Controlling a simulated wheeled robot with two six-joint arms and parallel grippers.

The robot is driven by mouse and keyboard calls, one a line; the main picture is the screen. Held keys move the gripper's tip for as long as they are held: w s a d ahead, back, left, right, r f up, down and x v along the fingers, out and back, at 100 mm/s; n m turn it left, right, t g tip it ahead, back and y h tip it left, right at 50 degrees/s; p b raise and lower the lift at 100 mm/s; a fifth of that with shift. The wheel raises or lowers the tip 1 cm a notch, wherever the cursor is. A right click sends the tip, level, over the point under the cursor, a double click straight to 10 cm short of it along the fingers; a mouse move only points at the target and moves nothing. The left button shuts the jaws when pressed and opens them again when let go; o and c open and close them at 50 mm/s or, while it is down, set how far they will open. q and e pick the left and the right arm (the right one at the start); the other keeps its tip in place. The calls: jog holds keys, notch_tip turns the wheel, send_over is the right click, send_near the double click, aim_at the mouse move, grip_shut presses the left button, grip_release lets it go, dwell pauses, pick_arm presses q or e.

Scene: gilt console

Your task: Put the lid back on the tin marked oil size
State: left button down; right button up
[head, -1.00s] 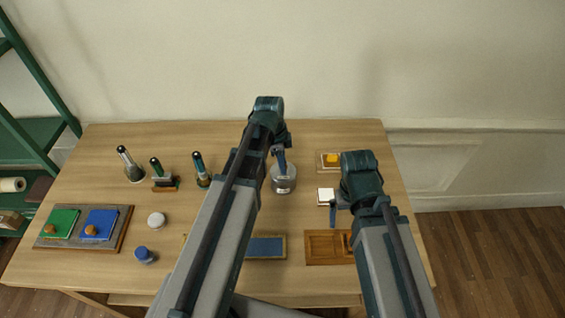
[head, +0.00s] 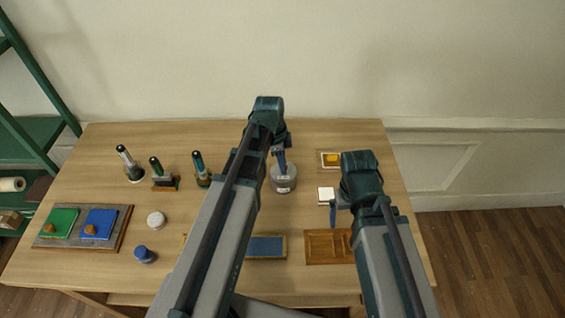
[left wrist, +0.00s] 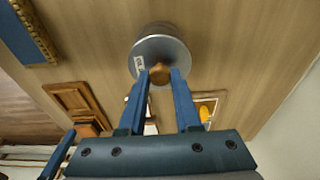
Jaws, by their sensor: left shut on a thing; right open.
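A round grey tin (head: 284,187) with a small pale label stands toward the back middle of the table; the writing is too small to read. A grey lid (left wrist: 172,48) with a wooden knob (left wrist: 160,74) shows at the tin in the left wrist view, lined up with it. I cannot tell whether it is fully seated. My left gripper (left wrist: 160,76) is shut on the lid's knob; in the head view it (head: 282,168) is above the tin. My right gripper (head: 335,215) is open and empty, above the table right of the tin.
A wooden tray (head: 318,246) and white block (head: 326,194) lie near the right gripper.

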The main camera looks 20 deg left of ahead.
pick_arm(q)
jog(key=shift+c, duration=0.2)
grip_release()
jog(key=shift+r, duration=0.15)
pick_arm(e)
jog(key=shift+r, duration=0.15)
pick_arm(q)
jog(key=shift+r+p, duration=3.3)
jog(key=shift+p, duration=0.15)
jog(key=shift+r, duration=0.1)
pick_arm(e)
notch_tip(320, 180, up, 7)
pick_arm(q)
jog(key=shift+c, duration=0.4)
